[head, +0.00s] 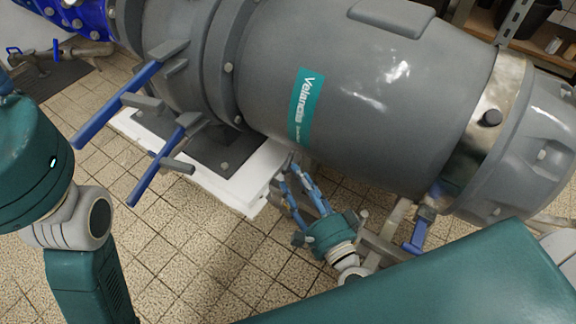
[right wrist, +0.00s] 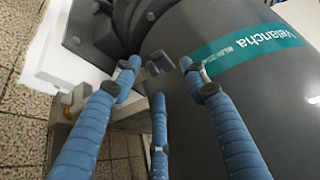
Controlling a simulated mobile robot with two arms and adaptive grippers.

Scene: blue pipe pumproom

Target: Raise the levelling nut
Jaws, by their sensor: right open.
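My right gripper (head: 303,187) is below the grey pump body (head: 360,90), beside the white plinth (head: 262,185). In the right wrist view its three blue fingers (right wrist: 157,76) are spread apart with nothing between them. A small grey hooked bracket (right wrist: 158,64) shows just beyond the fingertips; I cannot tell whether they touch it. I cannot make out the levelling nut with certainty in either view. My left arm (head: 75,220) comes in at the left; its gripper is out of view.
Two blue lever bars (head: 118,103) stick out from the pump's left end over the floor. A small blue-handled valve (head: 414,238) sits under the pump's right end, close to my right wrist. The tiled floor (head: 200,255) in front of the plinth is clear.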

